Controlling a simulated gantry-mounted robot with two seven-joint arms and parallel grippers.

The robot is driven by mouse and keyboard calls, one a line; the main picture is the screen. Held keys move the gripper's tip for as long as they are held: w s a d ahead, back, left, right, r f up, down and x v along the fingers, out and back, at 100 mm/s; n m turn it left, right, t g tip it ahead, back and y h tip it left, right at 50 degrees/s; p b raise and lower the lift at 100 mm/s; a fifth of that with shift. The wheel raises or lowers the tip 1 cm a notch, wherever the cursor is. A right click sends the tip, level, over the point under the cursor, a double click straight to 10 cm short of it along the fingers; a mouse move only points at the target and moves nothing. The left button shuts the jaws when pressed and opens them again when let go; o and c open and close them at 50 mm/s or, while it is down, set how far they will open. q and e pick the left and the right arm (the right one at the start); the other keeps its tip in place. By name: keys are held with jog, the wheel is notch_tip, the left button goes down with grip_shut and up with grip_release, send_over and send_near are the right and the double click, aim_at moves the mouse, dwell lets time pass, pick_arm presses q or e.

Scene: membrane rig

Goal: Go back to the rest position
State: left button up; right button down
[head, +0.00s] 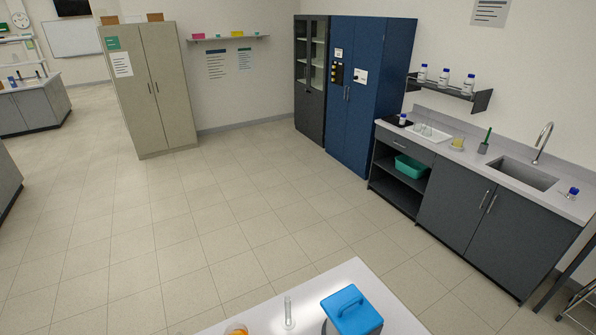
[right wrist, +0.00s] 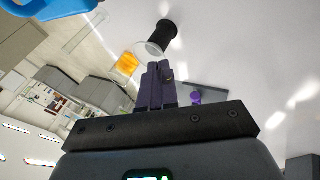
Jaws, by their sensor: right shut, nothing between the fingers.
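My right gripper (right wrist: 160,70) shows in the right wrist view as two purple fingers pressed together, with nothing between them. Its fingertips point toward a black spool-like piece with a clear round flange (right wrist: 155,40); whether they touch it I cannot tell. Neither gripper shows in the head view, and my left gripper is in no view.
A white table (head: 390,290) at the bottom of the head view bears a blue-lidded container (head: 352,312), a clear cylinder (head: 288,312) and an orange item (head: 237,330). Cabinets and a sink counter (head: 455,155) stand beyond. The tiled floor (head: 200,235) between is clear.

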jog(key=s+a+m+t+y+p, duration=0.1)
jog(key=s+a+m+p, duration=0.1)
jog(key=s+a+m, duration=0.8)
jog(key=s+d+r+m+h, duration=0.3)
jog(key=s+d+r+m, duration=0.1)
jog(key=d, duration=0.4)
jog(key=s+d+r+m+h, duration=0.3)
jog(key=s+d+r+m, duration=0.1)
jog(key=d+m, duration=0.3)
jog(key=shift+s+d+r+g+p, duration=0.3)
jog(key=shift+s+d+p, duration=0.15)
jog(key=shift+s+d, duration=0.55)
jog(key=shift+w+d, duration=0.15)
jog(key=shift+w, duration=0.05)
